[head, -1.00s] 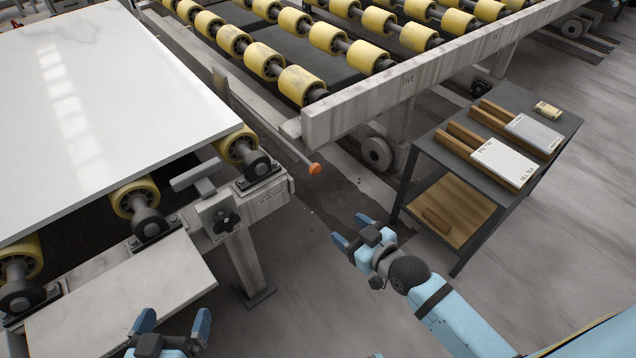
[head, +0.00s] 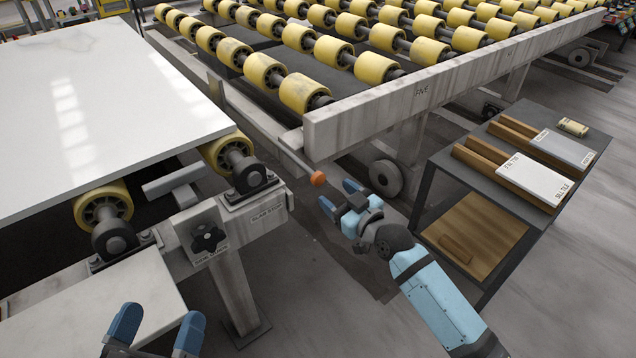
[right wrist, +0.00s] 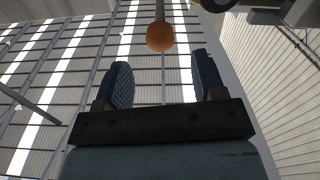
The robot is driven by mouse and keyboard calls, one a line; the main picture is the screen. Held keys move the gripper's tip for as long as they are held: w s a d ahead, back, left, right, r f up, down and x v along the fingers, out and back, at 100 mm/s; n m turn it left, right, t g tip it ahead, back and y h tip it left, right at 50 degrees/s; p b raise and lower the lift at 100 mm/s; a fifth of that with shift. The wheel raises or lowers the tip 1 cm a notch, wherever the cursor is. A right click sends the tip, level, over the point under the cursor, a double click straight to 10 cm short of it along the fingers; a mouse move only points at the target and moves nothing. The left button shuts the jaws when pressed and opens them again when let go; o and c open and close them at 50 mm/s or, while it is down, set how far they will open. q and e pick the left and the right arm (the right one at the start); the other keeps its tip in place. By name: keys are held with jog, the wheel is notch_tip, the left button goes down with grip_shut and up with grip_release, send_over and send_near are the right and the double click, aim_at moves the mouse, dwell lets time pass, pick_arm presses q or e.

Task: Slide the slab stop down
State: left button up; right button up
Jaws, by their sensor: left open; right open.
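The slab stop (head: 175,182) is a grey metal T-shaped piece beside the yellow rollers, its crossbar above the frame near the white slab (head: 95,95). A black star knob (head: 208,237) sits on the bracket below it, and a "SLAB STOP" label (head: 268,215) is on the frame. My left gripper (head: 158,328) is open and empty at the bottom edge, in front of the knob. My right gripper (head: 338,195) is open and empty just short of an orange ball end (head: 317,179) on a thin rod. The right wrist view shows the ball (right wrist: 160,37) just beyond the fingertips, roughly centred between them.
A roller conveyor (head: 390,100) with a grey front beam stands behind the right gripper. A dark side table (head: 463,185) with boards and a small pale item (head: 573,127) stands to the right. A pale lower panel (head: 95,310) lies near the left gripper. Open floor lies between.

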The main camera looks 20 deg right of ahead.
aim_at(322, 183)
jog(key=b+x, duration=0.1)
jog(key=x, duration=0.5)
jog(key=shift+w+f, duration=0.1)
jog(key=shift+w, duration=0.05)
pick_arm(q)
jog(key=shift+d+f+h+b, duration=0.3)
jog(key=shift+f, duration=0.1)
pick_arm(e)
jog(key=shift+w+a, duration=0.25)
jog(key=shift+w, duration=0.3)
